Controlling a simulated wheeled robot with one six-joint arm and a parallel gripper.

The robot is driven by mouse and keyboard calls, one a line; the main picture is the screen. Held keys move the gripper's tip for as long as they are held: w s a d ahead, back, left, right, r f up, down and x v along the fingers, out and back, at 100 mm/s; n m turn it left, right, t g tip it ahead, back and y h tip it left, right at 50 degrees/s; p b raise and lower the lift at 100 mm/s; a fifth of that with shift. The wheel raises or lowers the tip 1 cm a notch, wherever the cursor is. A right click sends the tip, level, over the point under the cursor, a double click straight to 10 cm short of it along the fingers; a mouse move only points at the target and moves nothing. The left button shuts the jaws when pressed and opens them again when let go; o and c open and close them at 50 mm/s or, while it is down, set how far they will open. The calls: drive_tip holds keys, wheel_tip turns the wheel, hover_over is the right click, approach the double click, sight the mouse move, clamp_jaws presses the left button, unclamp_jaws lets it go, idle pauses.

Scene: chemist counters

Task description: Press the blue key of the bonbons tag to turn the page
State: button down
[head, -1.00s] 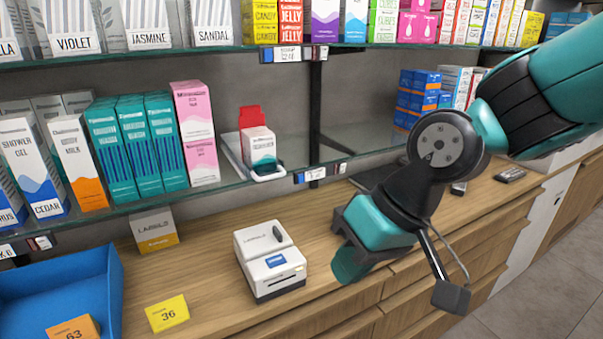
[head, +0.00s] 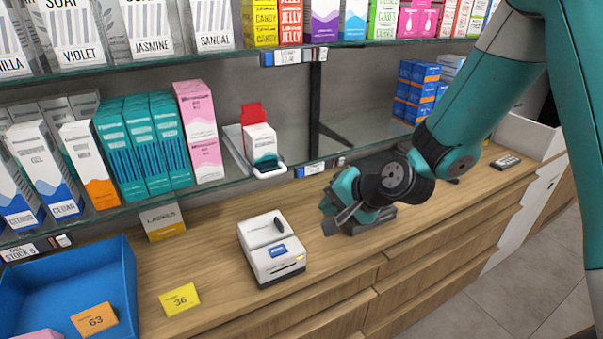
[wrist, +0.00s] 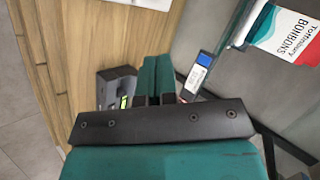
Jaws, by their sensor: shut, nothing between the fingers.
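The bonbons tag (head: 320,167) is a small white label with blue on it, on the lower shelf's front edge, below and right of the bonbons box (head: 260,147). The bonbons box (wrist: 287,30) is at the upper right there. My gripper (wrist: 158,80) is shut and empty. In the head view my gripper (head: 335,204) is below and right of the tag, above the counter, apparently apart from it.
A white label printer (head: 270,250) stands on the counter, left of my gripper. A dark device with a green display (wrist: 116,88) lies beyond my fingers in the wrist view. A blue tray (head: 128,285) is at the left. Glass shelf edges run above the counter.

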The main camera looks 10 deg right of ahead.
sight(300, 173)
drive_tip(key=shift+w, duration=0.1)
drive_tip(key=w+a+p, duration=0.1)
drive_tip(key=w+a, duration=0.1)
drive_tip(key=w, duration=0.6)
drive_tip(key=shift+w+a+p, duration=0.15)
drive_tip(key=shift+a+p, duration=0.05)
drive_tip(key=shift+p, duration=0.15)
drive_tip(key=shift+w, duration=0.1)
idle(1.6)
drive_tip(key=shift+w+a, duration=0.1)
drive_tip(key=shift+w, duration=0.2)
drive_tip(key=shift+w+a, duration=0.1)
drive_tip(key=shift+w, duration=0.35)
idle(0.7)
drive_tip(key=shift+s, duration=0.1)
drive_tip(key=shift+s+d, duration=0.2)
drive_tip(key=shift+s, duration=0.55)
